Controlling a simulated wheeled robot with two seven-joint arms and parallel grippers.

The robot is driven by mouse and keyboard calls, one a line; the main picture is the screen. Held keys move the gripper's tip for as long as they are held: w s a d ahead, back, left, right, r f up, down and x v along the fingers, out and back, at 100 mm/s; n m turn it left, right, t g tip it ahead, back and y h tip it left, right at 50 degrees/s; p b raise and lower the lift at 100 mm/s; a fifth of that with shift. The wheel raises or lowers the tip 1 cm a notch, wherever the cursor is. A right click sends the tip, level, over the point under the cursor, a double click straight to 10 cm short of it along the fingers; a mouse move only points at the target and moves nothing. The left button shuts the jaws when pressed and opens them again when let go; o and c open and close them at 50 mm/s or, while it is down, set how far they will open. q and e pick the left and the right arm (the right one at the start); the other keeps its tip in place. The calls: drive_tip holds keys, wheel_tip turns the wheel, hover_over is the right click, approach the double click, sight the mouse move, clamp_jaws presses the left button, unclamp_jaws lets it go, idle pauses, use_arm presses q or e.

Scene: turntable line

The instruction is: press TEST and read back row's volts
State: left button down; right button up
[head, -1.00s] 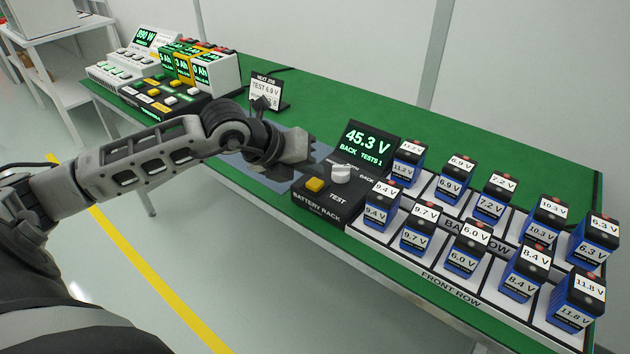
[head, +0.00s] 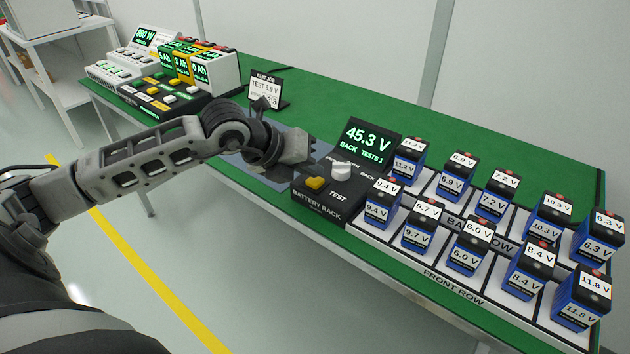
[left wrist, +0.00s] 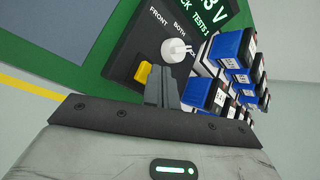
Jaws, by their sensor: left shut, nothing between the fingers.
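The battery rack tester (head: 322,205) is a black box with a yellow TEST button (head: 315,183) and a white selector knob (head: 341,169). Its screen (head: 364,143) reads 45.3 V, BACK, TESTS 1. My left gripper (head: 304,148) is shut and empty, just behind and left of the button in the head view. In the left wrist view, the shut fingers (left wrist: 162,88) are beside the yellow button (left wrist: 142,74), with the white knob (left wrist: 174,50) beyond. I cannot tell whether they touch the box. My right gripper is not in view.
Blue batteries with volt labels stand in a back row (head: 452,185) and a front row (head: 417,231) right of the tester. A NEXT JOB card (head: 266,90) stands behind my left arm. Other devices (head: 170,70) fill the table's far left. Green table (head: 480,138) behind the rows is clear.

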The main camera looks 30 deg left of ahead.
sight(310, 182)
use_arm(q)
drive_tip(key=shift+f+b, duration=0.45)
drive_tip(key=shift+b, duration=0.05)
idle(0.6)
idle(0.3)
drive_tip(key=shift+r+p, duration=0.4)
drive_tip(key=shift+r, duration=0.45)
drive_tip(key=shift+r, duration=0.15)
drive_tip(key=shift+r+p, duration=1.5)
drive_tip(key=shift+r, duration=0.95)
drive_tip(key=shift+f, duration=0.1)
